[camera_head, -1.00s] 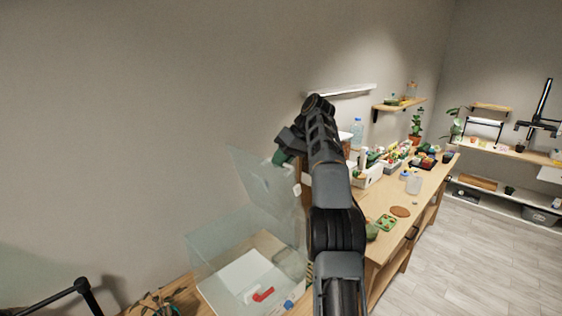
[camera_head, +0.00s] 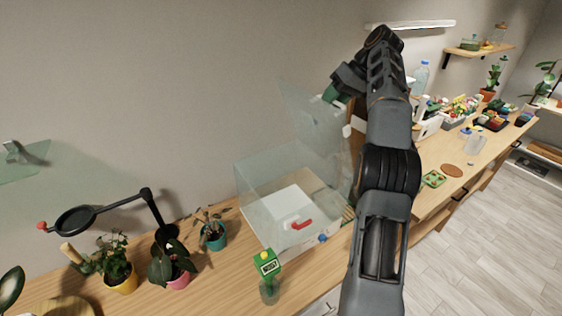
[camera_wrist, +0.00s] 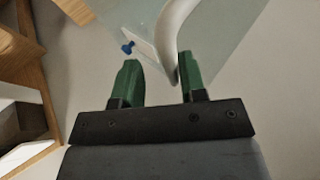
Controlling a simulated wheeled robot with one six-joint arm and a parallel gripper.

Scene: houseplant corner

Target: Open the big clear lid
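The big clear lid (camera_head: 316,125) stands raised, roughly upright, at the right side of a clear box (camera_head: 262,180) on the wooden bench. My gripper (camera_head: 333,93) is at the lid's upper right edge, partly hidden by my arm. In the wrist view my gripper (camera_wrist: 160,82) shows two green fingers spread apart. A pale curved handle (camera_wrist: 170,25) lies between them, close to the right finger, with clear panel behind it. I see no grip on it; whether it touches the finger I cannot tell.
The box holds a white sheet and a red item (camera_head: 301,224). Trays and bottles crowd the bench to the right. The wall is close behind.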

